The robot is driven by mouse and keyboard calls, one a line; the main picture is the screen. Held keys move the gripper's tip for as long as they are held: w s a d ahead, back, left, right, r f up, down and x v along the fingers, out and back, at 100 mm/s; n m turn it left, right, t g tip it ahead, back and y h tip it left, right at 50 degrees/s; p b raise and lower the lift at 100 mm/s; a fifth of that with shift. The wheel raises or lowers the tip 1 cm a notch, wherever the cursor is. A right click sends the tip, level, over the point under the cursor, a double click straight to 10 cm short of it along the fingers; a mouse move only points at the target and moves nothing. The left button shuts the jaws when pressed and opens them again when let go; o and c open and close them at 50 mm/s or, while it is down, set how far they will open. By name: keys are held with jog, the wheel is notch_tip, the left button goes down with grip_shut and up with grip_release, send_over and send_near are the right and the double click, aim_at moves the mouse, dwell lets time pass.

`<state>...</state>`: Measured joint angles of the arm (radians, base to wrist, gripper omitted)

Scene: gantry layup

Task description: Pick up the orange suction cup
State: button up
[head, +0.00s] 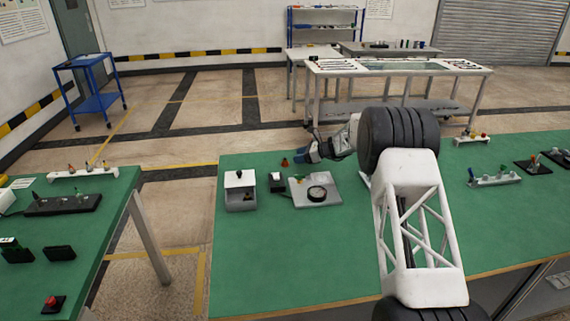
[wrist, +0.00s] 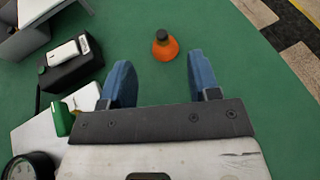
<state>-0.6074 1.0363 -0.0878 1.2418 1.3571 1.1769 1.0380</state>
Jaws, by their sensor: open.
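The orange suction cup (wrist: 165,48) stands on the green table, with a dark top on its orange flared body. In the head view the small orange cup (head: 285,162) is near the far edge of the green table. My gripper (wrist: 164,75) is open, with its two blue fingers apart and nothing between them. In the wrist view the cup lies just beyond the fingertips, between their lines. In the head view my gripper (head: 303,155) is low over the table, just right of the cup.
A grey plate with a round dial (head: 317,193), a small black box (head: 277,182) and a grey-white block (head: 240,190) stand close by on the green table (head: 290,260). In the wrist view the black box (wrist: 72,62) is left of the fingers. The table right of the cup is bare.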

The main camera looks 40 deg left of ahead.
aim_at(286, 158)
jog(key=shift+s+a+f, duration=0.2)
jog(key=shift+a+f, duration=0.05)
jog(key=shift+a, duration=0.3)
jog(key=shift+a, duration=0.1)
jog(key=shift+x, duration=2.5)
jog(key=shift+r, duration=0.1)
jog(key=c, duration=1)
